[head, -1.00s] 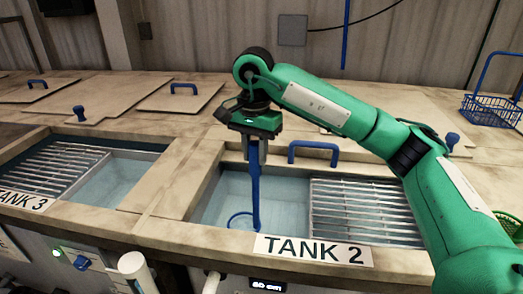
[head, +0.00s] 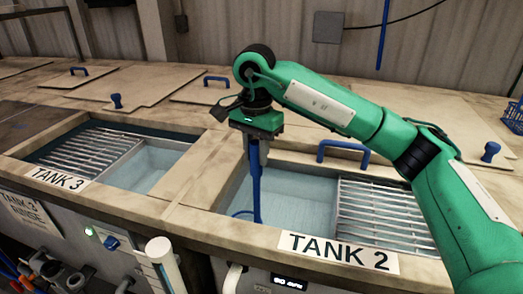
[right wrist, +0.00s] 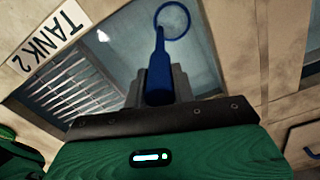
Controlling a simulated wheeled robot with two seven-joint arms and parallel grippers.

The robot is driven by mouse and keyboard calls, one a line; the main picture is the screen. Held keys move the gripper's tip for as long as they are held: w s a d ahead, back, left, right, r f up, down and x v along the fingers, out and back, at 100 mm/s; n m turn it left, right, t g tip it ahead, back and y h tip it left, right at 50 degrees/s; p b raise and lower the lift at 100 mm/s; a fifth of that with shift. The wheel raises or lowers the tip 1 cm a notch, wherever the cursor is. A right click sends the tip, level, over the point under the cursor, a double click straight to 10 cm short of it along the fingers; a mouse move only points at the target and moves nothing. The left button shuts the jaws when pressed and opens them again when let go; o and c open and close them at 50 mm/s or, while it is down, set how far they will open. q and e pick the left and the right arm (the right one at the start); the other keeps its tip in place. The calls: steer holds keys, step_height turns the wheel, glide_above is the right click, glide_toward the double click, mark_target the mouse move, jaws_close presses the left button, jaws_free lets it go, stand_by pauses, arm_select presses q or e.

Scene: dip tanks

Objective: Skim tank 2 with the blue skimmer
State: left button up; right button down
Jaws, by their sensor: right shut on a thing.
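My right gripper (head: 253,150) is shut on the upright handle of the blue skimmer (head: 257,185). The skimmer's hoop is low in the open left part of tank 2 (head: 305,200), near that opening's left wall. Part of the hoop is hidden behind the tank's front edge in the head view; I cannot tell how deep it sits in the water. In the right wrist view, the skimmer (right wrist: 160,72) points away from the jaws with its round hoop at the far end. The TANK 2 label (head: 338,252) is on the front rim. My left gripper is not in view.
A slatted rack (head: 385,215) covers the right part of tank 2. A blue lid handle (head: 343,150) stands behind the opening. Tank 3 (head: 155,165) lies open to the left. A blue basket (head: 512,117) is at the far right. A white pipe (head: 165,262) rises in front.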

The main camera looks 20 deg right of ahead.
steer(key=shift+r, duration=0.1)
step_height(320, 180, up, 15)
steer(key=p, duration=0.9)
steer(key=shift+p, duration=0.4)
